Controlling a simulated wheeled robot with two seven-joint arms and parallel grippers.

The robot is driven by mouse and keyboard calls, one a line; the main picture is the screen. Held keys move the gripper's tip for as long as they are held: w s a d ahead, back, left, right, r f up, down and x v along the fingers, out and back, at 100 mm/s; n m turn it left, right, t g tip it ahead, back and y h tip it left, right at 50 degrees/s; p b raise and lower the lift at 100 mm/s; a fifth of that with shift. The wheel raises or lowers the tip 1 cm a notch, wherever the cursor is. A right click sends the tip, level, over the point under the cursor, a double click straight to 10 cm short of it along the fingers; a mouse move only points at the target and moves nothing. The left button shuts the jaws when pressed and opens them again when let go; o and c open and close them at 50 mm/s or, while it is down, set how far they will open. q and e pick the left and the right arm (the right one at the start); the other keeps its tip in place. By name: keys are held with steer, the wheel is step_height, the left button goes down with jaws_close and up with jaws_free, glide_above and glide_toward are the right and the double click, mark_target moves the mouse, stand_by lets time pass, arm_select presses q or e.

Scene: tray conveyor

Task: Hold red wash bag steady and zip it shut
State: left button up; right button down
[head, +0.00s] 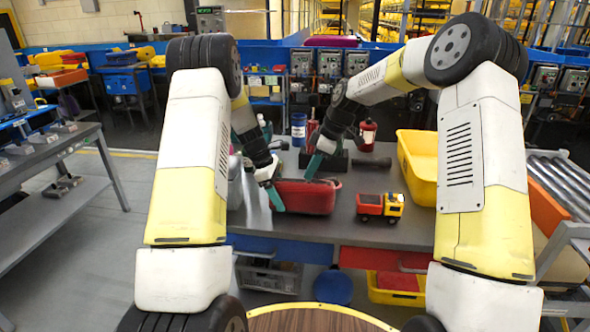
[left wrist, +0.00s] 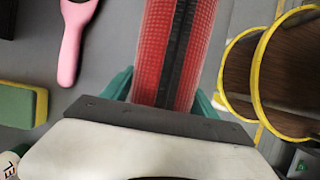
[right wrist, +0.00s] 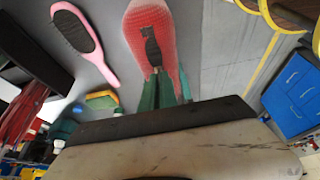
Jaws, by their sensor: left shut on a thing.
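The red wash bag (head: 308,198) lies on the grey table, and a black zip band runs along its top in the left wrist view (left wrist: 176,60). My left gripper (head: 277,194) is at the bag's left end, with its green fingers on both sides of the bag, shut on it. My right gripper (head: 314,166) is over the bag's far side. In the right wrist view its fingers (right wrist: 164,78) are close together at the near end of the bag (right wrist: 148,22). Whether they pinch a zip pull is too small to tell.
A toy truck (head: 380,206) stands right of the bag, and a yellow bin (head: 420,165) behind it. A pink brush (right wrist: 85,38) and a green-yellow sponge (left wrist: 22,104) lie near the bag. A red bottle (head: 367,134) and a blue can (head: 298,129) stand at the back.

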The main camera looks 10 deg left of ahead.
mark_target(324, 183)
arm_select(q)
steer(key=shift+a, duration=0.2)
arm_select(e)
steer(key=d, duration=0.6)
steer(key=c, duration=1.6)
jaws_free()
steer(key=shift+c, duration=0.2)
steer(key=shift+r, duration=0.15)
steer(key=shift+d+r, duration=0.1)
steer(key=shift+r, duration=0.2)
arm_select(q)
steer(key=shift+d, duration=0.15)
arm_select(e)
steer(key=v, duration=1.1)
steer(key=shift+s, duration=0.1)
